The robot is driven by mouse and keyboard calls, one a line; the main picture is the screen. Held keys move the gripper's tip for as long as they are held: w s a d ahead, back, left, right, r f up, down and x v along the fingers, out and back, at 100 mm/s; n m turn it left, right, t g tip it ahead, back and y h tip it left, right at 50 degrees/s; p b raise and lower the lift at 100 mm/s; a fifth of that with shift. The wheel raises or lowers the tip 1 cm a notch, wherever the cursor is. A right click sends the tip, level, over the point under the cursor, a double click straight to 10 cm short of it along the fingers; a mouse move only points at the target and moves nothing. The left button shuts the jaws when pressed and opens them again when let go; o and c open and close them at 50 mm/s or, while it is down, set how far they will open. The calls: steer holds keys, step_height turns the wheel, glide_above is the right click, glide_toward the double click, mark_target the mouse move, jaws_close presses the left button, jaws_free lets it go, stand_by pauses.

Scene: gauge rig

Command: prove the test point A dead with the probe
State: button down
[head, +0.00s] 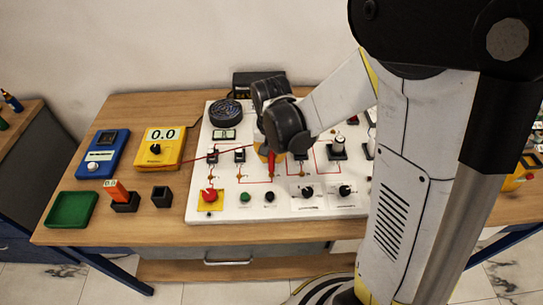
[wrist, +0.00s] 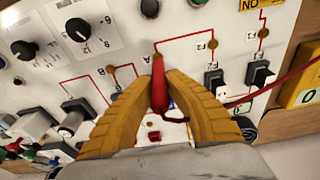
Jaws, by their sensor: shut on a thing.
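My gripper (head: 268,155) is over the middle of the white panel (head: 230,213). In the wrist view, its two yellow fingers (wrist: 160,80) are shut on the red probe (wrist: 159,92). The probe also shows below the fingers in the head view (head: 271,168). Its tip is at a junction of red lines on the panel; whether it touches a contact I cannot tell. Brass test points (wrist: 213,43) show on the nearby lines.
A blue device (head: 104,152), a green tray (head: 72,210), an orange piece (head: 119,191) in a black holder and an empty-looking black holder (head: 162,197) are left of the panel. Switches, knobs and a red button (head: 209,195) stand up from the panel. My arm hides its right side.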

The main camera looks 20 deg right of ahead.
stand_by(0.3)
step_height(320, 180, up, 8)
steer(key=p, duration=0.6)
steer(key=shift+r, duration=0.1)
steer(key=shift+s, duration=0.1)
